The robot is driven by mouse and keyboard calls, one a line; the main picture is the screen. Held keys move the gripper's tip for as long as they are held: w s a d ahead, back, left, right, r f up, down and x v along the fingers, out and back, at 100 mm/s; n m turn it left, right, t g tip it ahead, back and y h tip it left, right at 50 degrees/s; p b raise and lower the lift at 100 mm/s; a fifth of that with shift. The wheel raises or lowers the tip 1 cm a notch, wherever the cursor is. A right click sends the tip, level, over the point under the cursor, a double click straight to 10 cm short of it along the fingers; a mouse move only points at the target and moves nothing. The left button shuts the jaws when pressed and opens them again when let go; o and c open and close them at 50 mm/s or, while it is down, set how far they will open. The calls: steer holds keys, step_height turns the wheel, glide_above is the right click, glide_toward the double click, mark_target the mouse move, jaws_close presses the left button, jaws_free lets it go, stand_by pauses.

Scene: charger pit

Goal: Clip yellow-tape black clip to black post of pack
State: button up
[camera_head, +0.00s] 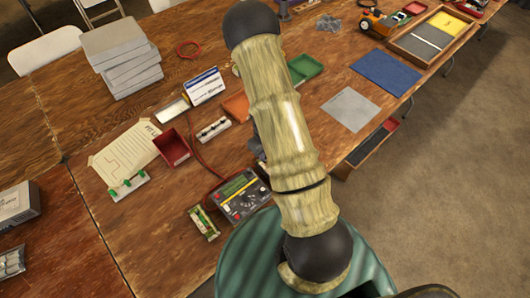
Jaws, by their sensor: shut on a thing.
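My arm crosses the middle of the view, and my gripper is hidden behind it or out of sight. I cannot make out a black clip with yellow tape or a pack with a black post. A dark meter or charger (240,196) with a green display and a yellow stripe lies left of my arm. A red lead (193,150) runs from near it up the table. A small dark grey part (255,146) shows at the arm's left edge; I cannot tell what it is.
A small green-edged board (204,222), a white holder (213,130), a red bin (171,148) and a paper sheet (124,157) lie left of my arm. Stacked grey slabs (120,52) stand behind. A grey mat (350,109) and blue mat (386,73) lie right.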

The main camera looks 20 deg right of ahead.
stand_by(0.4)
steer(key=o, duration=0.8)
steer(key=shift+o, duration=0.2)
steer(key=shift+o, duration=1)
steer(key=shift+r+p, duration=3.7)
steer(key=shift+p, duration=0.1)
